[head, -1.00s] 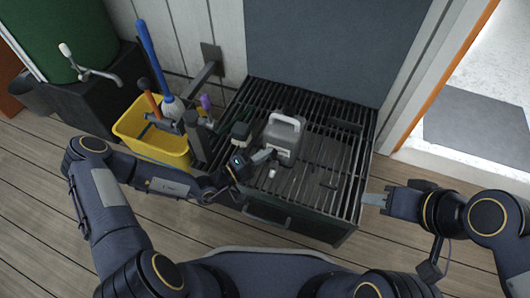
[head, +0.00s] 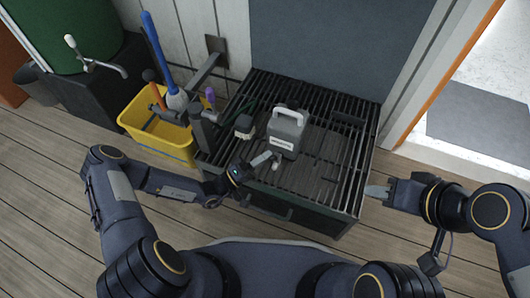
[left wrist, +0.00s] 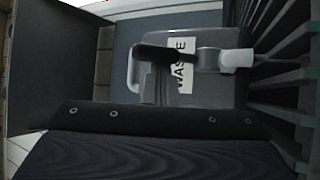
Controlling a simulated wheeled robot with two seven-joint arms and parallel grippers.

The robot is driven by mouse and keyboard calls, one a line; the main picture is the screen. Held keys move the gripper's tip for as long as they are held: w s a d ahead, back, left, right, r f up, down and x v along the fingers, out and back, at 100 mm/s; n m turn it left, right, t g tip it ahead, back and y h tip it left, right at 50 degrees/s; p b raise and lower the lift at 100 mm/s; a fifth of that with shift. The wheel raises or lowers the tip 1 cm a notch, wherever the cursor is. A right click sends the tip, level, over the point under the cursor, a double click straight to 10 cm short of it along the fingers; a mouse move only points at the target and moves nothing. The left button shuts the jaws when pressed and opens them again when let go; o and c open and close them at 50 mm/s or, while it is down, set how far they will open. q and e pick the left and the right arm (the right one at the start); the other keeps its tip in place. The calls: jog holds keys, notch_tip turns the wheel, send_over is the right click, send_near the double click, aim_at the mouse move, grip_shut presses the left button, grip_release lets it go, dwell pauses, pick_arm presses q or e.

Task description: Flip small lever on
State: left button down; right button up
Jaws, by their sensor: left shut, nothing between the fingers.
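A grey container (head: 287,128) with a top handle stands on the slatted bench; the left wrist view shows its white WASTE label (left wrist: 181,68). A small tap with a pale spout (head: 276,166) sticks out of its front; the tap is also in the left wrist view (left wrist: 225,60).
The slatted bench (head: 335,185) is mostly bare on its right. A small grey-topped object (head: 244,126) stands left of the container. A yellow bucket (head: 160,140) with tools is further left, by a dark stand with a tap and a green tank (head: 75,35). A doorway opens at right.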

pick_arm(q)
jog(key=shift+s, duration=0.15)
jog(key=p+v, duration=0.1)
jog(key=v, duration=0.7)
jog(key=shift+p, duration=0.3)
jog(key=s+a+r+m+g+y, duration=0.2)
jog(key=s+r+m+g+y, duration=0.15)
jog(key=r+g, duration=0.45)
jog(key=s+a+r+m+g+y, duration=0.2)
jog(key=r+m+g, duration=0.3)
jog(key=r, duration=0.5)
jog(key=s+a+r+n+t+y, duration=0.65)
jog(key=s+r+y, duration=0.25)
jog(key=s+r, duration=0.2)
notch_tip(320, 180, up, 34)
jog(key=p, duration=3.3)
jog(key=shift+s+f, duration=0.2)
